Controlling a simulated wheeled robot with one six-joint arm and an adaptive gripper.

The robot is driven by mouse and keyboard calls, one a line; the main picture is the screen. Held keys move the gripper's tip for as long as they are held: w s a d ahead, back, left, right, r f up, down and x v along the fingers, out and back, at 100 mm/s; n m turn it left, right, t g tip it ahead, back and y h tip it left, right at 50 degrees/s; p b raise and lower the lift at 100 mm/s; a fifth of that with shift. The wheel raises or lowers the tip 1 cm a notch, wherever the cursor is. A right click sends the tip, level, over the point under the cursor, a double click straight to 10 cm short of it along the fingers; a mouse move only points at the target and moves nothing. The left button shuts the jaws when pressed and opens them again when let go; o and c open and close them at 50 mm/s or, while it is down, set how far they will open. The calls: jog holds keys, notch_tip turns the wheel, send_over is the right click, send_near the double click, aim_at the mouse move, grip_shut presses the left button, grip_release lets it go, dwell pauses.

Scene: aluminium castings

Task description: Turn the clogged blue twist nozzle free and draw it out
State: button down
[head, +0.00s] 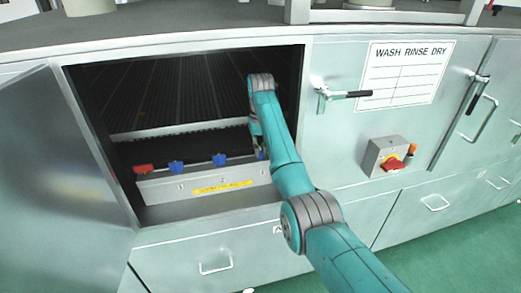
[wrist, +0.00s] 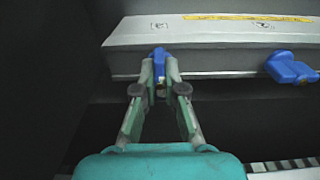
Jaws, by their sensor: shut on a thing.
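My gripper (wrist: 160,76) is shut on a blue twist nozzle (wrist: 159,55) at the edge of the grey manifold box (wrist: 130,34) in the wrist view. The nozzle sits between the two fingertips, and its lower part is partly hidden by them. It still meets the box edge. In the head view this is the rightmost nozzle, mostly hidden behind my gripper (head: 260,150). A second blue nozzle (wrist: 290,68) lies crosswise at the right in the wrist view. I cannot see any clogging on either.
The manifold, with a yellow label (head: 221,187), stands inside the open cabinet. Two more blue nozzles (head: 176,167) (head: 219,160) and a red one (head: 143,169) line its top. The open door (head: 60,190) is at left. A dark cabinet wall is close beside my gripper.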

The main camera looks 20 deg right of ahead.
jog(key=shift+r, duration=1.25)
dwell(0.4)
